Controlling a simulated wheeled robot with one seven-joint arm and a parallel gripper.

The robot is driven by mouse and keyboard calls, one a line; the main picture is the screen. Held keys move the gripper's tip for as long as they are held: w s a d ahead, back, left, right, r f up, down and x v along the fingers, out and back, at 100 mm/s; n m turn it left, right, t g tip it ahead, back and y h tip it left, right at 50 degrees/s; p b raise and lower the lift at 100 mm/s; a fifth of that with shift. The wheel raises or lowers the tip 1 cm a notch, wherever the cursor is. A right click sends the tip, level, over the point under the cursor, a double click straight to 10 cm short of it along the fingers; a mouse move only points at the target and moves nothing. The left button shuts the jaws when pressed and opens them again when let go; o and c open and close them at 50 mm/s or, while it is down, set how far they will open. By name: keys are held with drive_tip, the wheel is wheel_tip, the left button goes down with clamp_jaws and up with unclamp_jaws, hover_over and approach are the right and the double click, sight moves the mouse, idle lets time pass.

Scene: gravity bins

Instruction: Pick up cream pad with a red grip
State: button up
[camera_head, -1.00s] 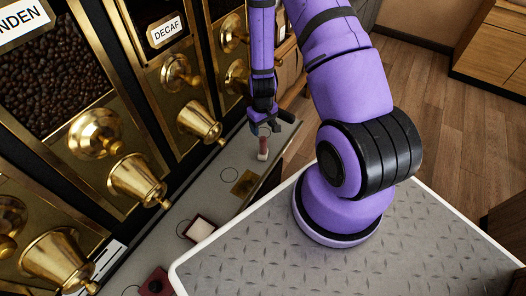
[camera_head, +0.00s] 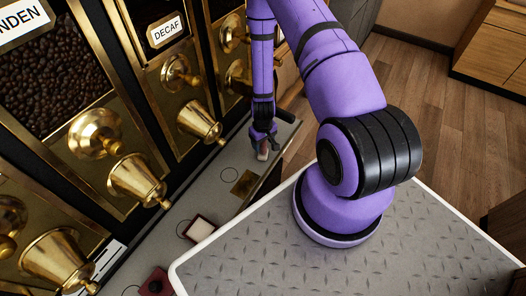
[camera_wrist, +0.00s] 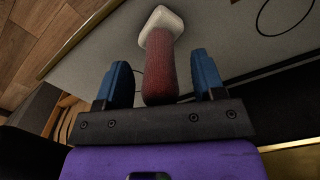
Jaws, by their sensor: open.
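The cream pad with a red grip stands on the grey counter; its cream pad (camera_wrist: 163,20) and upright red grip (camera_wrist: 158,68) show in the wrist view. In the head view only a small pale part of it (camera_head: 262,156) shows below my gripper (camera_head: 263,133). In the wrist view my gripper (camera_wrist: 161,64) is open, with one blue finger on each side of the red grip. A gap shows between the grip and each finger. The cream pad lies beyond the fingertips.
Brass coffee dispensers (camera_head: 137,180) line the wall left of the counter (camera_head: 215,192). A square brass plate (camera_head: 245,183), a cream-topped block (camera_head: 199,229) and a dark red block (camera_head: 156,282) lie along the counter. Thin black circles mark the counter.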

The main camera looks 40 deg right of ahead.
drive_tip(key=shift+f, duration=0.5)
clamp_jaws()
drive_tip(key=shift+r, duration=0.15)
